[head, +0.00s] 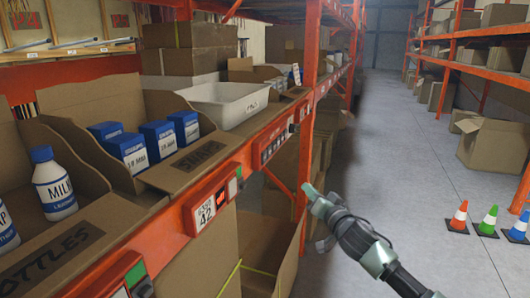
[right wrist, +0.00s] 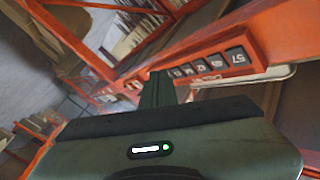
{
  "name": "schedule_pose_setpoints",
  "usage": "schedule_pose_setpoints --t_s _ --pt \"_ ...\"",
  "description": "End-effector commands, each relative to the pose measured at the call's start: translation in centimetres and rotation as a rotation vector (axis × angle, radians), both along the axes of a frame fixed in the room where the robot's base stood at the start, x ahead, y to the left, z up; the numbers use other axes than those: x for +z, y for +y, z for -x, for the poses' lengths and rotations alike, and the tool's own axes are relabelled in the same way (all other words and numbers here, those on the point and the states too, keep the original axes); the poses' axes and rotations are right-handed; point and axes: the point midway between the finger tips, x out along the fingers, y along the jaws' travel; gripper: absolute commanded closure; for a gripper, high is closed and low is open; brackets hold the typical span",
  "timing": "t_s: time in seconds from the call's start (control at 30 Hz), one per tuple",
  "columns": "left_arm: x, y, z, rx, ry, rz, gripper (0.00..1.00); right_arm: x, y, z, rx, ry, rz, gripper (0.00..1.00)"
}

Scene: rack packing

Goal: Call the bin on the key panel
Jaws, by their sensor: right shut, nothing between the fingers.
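The key panel (head: 272,145) is a red strip with a row of small dark keys on the orange shelf beam. It also shows in the right wrist view (right wrist: 248,42), where its dark keys carry pale markings, one reading like 57. My right gripper (head: 310,190) is shut and empty, in front of the rack, to the right of and below the panel in the head view. In the right wrist view its dark fingers (right wrist: 158,88) are together and overlap the panel's near side; I cannot tell whether they touch. My left gripper is not in view.
A display reading 42 (head: 206,208) hangs on the beam. An orange upright (head: 308,90) rises beyond the panel.

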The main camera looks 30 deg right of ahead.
Motion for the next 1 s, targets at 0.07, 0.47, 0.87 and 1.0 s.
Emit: schedule_pose_setpoints --t_s 0.07,0.47,0.87,1.0 --pt "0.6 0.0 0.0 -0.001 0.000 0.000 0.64 3.9 0.6 0.1 0.020 -0.053 -0.016 1.00" --pt "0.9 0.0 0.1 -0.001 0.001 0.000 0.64 8.5 1.7 0.5 0.052 -0.122 -0.051 1.00" --pt "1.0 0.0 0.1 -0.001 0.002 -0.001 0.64 8.5 2.5 -0.6 0.052 -0.123 -0.052 1.00" --pt "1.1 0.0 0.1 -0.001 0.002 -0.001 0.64 8.6 3.9 -2.1 0.053 -0.124 -0.052 1.00"
